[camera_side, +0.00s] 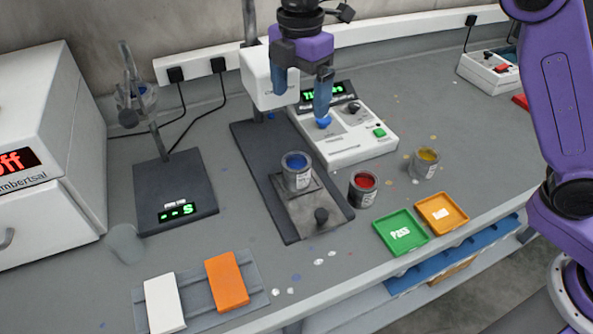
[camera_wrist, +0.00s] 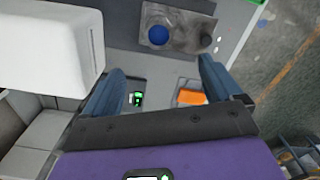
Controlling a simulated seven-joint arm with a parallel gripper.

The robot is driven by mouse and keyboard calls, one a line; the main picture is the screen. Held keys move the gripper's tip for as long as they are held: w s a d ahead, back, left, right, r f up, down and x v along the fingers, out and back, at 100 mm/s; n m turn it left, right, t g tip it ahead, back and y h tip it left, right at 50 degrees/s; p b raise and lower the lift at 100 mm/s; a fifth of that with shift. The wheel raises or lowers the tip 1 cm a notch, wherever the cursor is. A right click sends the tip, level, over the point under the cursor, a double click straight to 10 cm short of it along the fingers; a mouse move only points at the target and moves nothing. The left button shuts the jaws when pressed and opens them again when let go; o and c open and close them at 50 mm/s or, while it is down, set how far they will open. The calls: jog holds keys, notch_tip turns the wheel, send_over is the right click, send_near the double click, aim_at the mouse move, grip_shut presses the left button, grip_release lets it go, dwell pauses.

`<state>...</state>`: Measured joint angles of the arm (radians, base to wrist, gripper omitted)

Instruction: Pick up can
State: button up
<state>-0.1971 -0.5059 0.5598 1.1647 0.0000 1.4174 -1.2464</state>
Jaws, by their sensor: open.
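A small can of blue paint (camera_side: 298,172) stands upright on the metal plate of a dark stand base, and its blue top (camera_wrist: 158,35) shows in the wrist view beyond my fingertips. A can of red paint (camera_side: 363,188) stands on the bench to its right. A can of yellow paint (camera_side: 426,161) stands farther right. My gripper (camera_side: 301,104) is open and empty, with its fingers above the blue can and clear of it. In the wrist view my gripper (camera_wrist: 161,66) shows two blue-grey fingers spread apart.
The stand's white head (camera_side: 268,80) is close beside my fingers. A white control box (camera_side: 345,135) lies behind the blue can. Green (camera_side: 401,246) and orange (camera_side: 442,228) trays lie near the front edge. A scale (camera_side: 175,190) stands left. Orange and white blocks (camera_side: 227,282) lie front left.

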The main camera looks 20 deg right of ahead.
jog(key=f, duration=0.1)
send_over(296, 163)
jog(key=s, duration=0.2)
notch_tip(296, 163, down, 11)
jog(key=shift+a+f, duration=0.2)
jog(key=shift+f, duration=1.2)
jog(key=shift+a+f, duration=0.2)
jog(key=shift+f, duration=1.15)
jog(key=c, duration=1.3)
jog(key=shift+o, duration=0.2)
jog(key=shift+r, duration=0.1)
